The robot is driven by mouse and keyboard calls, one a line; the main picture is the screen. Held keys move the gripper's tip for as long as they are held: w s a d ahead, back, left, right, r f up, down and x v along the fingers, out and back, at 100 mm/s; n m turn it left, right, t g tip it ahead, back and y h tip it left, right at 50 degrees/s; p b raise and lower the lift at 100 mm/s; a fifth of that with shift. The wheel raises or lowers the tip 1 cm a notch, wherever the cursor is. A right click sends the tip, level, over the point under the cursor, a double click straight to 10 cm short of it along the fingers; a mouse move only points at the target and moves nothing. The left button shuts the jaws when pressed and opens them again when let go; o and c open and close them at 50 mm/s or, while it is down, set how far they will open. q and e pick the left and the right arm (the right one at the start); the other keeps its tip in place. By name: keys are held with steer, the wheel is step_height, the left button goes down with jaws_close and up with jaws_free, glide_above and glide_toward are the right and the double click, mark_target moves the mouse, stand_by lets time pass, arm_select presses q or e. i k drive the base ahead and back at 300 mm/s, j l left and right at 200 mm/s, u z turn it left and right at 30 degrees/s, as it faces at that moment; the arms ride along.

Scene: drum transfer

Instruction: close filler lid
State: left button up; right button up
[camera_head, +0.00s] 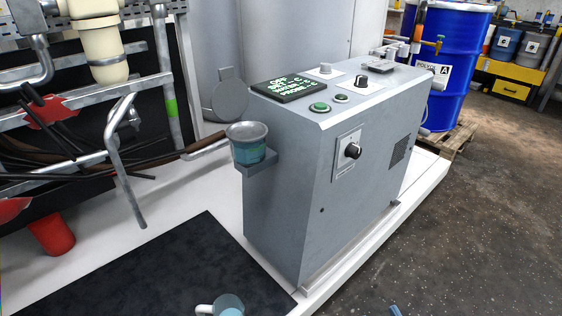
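A round grey disc (228,98) with a small tab on top, which looks like the filler lid, stands nearly upright behind the left side of the grey control cabinet (290,165).
Pipes and hoses (125,140) crowd the left. A dark mat (140,275) lies on the white platform (185,205). A blue drum (455,60) stands on a pallet behind the cabinet. Floor at right is clear.

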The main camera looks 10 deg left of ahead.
mark_target(230, 97)
steer(key=k+j, duration=0.1)
steer(key=k, duration=0.8)
